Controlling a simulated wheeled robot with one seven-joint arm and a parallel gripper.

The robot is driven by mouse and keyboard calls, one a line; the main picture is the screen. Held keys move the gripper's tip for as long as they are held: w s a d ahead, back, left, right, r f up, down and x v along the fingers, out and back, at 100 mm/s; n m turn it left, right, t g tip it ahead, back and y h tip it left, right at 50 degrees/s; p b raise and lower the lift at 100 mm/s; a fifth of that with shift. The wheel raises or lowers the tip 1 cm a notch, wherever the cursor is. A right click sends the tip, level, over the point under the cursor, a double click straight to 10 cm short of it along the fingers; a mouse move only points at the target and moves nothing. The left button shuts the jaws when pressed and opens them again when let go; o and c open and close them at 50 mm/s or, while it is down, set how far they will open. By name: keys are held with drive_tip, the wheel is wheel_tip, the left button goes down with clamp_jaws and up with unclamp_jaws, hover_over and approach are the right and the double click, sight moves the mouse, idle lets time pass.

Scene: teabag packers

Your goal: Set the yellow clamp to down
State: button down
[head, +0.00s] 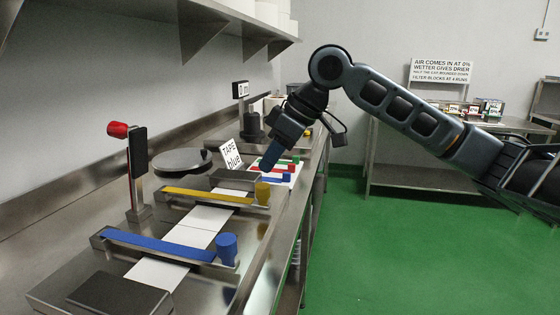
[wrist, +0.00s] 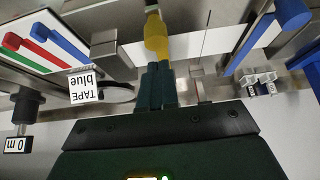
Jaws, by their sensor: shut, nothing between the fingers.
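The yellow clamp (head: 210,195) is a long bar across the white strip, lying nearly level in its metal holder. Its yellow knob (head: 262,193) is at the right end, by the bench's front edge. My gripper (head: 268,165) is shut and empty, pointing down just above this knob. In the wrist view my shut fingertips (wrist: 157,66) are right at the yellow knob (wrist: 157,40); I cannot tell whether they touch it. Most of the yellow bar is out of the wrist view.
The blue clamp (head: 160,245) with its blue knob (head: 227,249) lies nearer. A post with a red knob (head: 118,129) stands at left. A "TAPE blue" sign (head: 230,154) and a board with coloured bars (head: 279,170) are behind. The green floor (head: 400,240) at right is clear.

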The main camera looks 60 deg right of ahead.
drive_tip(key=v, duration=1)
drive_tip(key=shift+w+r, duration=0.15)
drive_tip(key=shift+r, duration=0.4)
